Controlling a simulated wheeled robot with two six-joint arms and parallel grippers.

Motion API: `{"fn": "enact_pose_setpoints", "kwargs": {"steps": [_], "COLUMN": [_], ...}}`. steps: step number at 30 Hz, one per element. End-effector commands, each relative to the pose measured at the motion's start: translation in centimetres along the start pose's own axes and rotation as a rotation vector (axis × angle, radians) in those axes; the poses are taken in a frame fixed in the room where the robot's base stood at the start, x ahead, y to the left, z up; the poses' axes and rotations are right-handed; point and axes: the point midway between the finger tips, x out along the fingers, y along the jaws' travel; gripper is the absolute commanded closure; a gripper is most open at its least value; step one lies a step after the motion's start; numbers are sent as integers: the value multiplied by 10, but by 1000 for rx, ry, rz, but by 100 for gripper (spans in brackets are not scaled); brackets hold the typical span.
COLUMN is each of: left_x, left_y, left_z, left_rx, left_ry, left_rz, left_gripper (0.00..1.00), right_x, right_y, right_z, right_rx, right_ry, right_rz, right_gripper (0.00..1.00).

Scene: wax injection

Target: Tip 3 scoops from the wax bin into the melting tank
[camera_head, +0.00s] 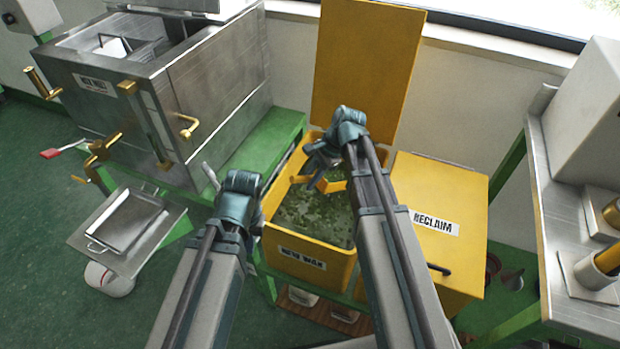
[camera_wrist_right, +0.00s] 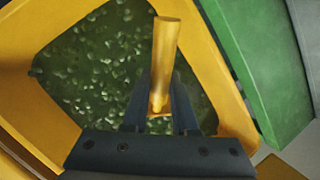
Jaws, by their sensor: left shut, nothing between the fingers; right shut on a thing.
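The yellow wax bin (camera_head: 280,241), labelled NEW WAX, stands open with its lid (camera_head: 365,60) raised, and green wax pellets (camera_head: 312,215) lie in it. My right gripper (camera_head: 322,172) is over the bin, shut on the yellow handle of a scoop (camera_head: 335,186). The handle also shows in the right wrist view (camera_wrist_right: 165,60), with the pellets behind it; the scoop's bowl is mostly hidden. The steel melting tank (camera_head: 125,85) stands at the left with an opening in its top. My left gripper (camera_head: 211,176) is shut and empty, between tank and bin.
A closed yellow RECLAIM bin (camera_head: 445,190) adjoins the wax bin on the right. A steel tray (camera_head: 130,222) sits on a shelf below the tank. Brass handles (camera_head: 187,125) jut from the tank's front. A steel bench (camera_head: 560,200) stands at the right.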

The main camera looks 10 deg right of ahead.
Motion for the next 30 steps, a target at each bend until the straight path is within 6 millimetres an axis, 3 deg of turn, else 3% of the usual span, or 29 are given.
{"fn": "enact_pose_setpoints", "kwargs": {"steps": [1,30], "left_x": [-10,-102], "left_y": [-1,-10], "left_z": [1,6], "left_rx": [0,-1], "left_ry": [0,0], "left_rz": [0,0], "left_gripper": [100,100], "right_x": [-9,-93], "right_y": [-2,-18], "right_z": [4,40], "right_rx": [0,0], "right_ry": [0,0], "right_rz": [0,0], "right_gripper": [100,100]}}
